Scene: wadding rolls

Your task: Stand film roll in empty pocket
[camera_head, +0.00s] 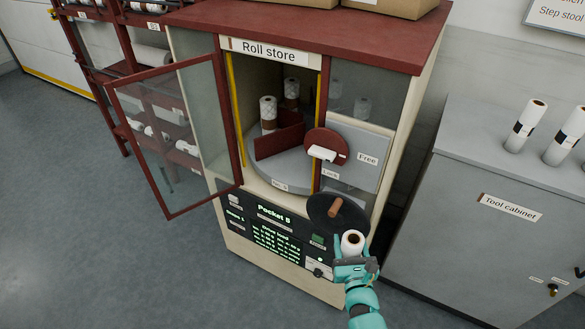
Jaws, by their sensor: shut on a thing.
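My gripper (354,262) is shut on a white roll (352,242), held upright with its open core facing up. The gripper and roll are in front of the lower right of the roll store (270,50). The glass door (177,135) of the store stands swung open to the left. Inside is a round grey carousel (258,175) with dark red dividers (280,142). Two rolls, one nearer (268,112) and one farther back (291,92), stand upright on it. The front part of the carousel in the opening looks bare. A display (275,209) reads "Pocket 5".
A red disc with a white handle (322,153) sits between "Lock" and "Free" labels. A dark crank wheel (337,211) juts out just above my gripper. The grey tool cabinet (510,190) at right bears white rolls with black bands (525,125). Open floor lies at left.

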